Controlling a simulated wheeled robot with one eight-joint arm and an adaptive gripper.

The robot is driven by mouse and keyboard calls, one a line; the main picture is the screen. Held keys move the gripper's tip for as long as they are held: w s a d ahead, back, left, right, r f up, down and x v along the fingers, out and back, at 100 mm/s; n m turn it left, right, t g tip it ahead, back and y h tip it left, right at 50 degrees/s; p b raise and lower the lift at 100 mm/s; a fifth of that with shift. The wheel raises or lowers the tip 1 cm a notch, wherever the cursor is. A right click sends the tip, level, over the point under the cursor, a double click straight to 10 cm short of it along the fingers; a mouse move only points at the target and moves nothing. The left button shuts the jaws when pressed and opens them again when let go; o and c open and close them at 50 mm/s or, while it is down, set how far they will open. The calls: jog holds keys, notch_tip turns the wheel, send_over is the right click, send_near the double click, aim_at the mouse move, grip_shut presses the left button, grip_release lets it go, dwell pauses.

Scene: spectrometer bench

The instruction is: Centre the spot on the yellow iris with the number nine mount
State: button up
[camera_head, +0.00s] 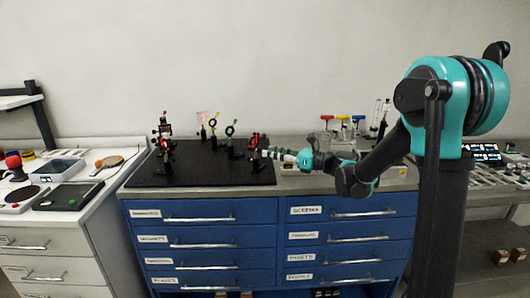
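Several small optics on dark posts stand on the black breadboard (200,180). A mount with red knobs (164,130) stands at its left, and another dark mount with red parts (254,142) stands near its right edge. Two dark ring-shaped holders, one in front (230,131) and one behind (212,123), stand between them. A pale pinkish card (202,117) is at the back. No number, yellow iris or light spot can be made out. My gripper (266,153) is at the right-hand mount, seemingly close to its knobs; contact and finger opening are too small to tell.
Red, yellow and blue-handled tools (342,118) stand behind my forearm on the grey bench. Blue labelled drawers (200,240) are below. A white bench (90,196) with a tray and a paddle-like object is at left; lit screens (484,152) are at right.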

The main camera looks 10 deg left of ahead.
aim_at(259, 150)
jog(key=shift+w+a, duration=0.15)
jog(key=shift+a, duration=0.65)
jog(key=shift+w+a, duration=0.15)
jog(key=shift+a, duration=0.65)
grip_shut()
